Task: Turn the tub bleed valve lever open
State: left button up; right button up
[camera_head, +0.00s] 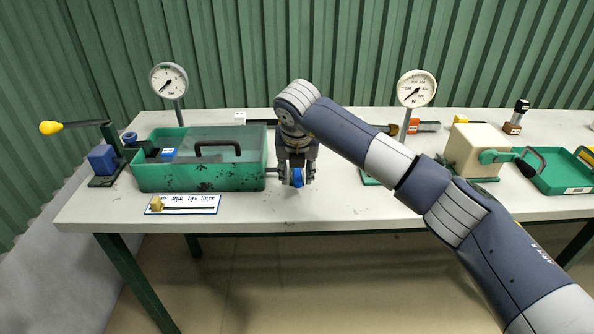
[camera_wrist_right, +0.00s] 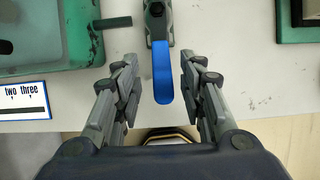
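The tub bleed valve lever is a blue handle (camera_wrist_right: 162,75) in the wrist view, pointing from a grey valve body (camera_wrist_right: 158,20) toward my gripper. It also shows as a small blue patch in the head view (camera_head: 297,178). The valve sits at the right end of the green tub (camera_head: 200,182), by a short pipe (camera_wrist_right: 112,22). My right gripper (camera_wrist_right: 161,88) is open, pointing down, one finger on each side of the lever with visible gaps. In the head view the right gripper (camera_head: 297,183) hides most of the valve. My left gripper is not in view.
A label strip with a slider (camera_head: 183,210) lies before the tub. A yellow-knobbed lever (camera_head: 50,127) stands left, a pressure gauge (camera_head: 168,80) behind. Right are another gauge (camera_head: 416,88), a beige box with a green lever (camera_head: 478,140) and a green tray (camera_head: 562,186).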

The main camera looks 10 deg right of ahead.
jog(key=v, duration=1.2)
dwell(0.4)
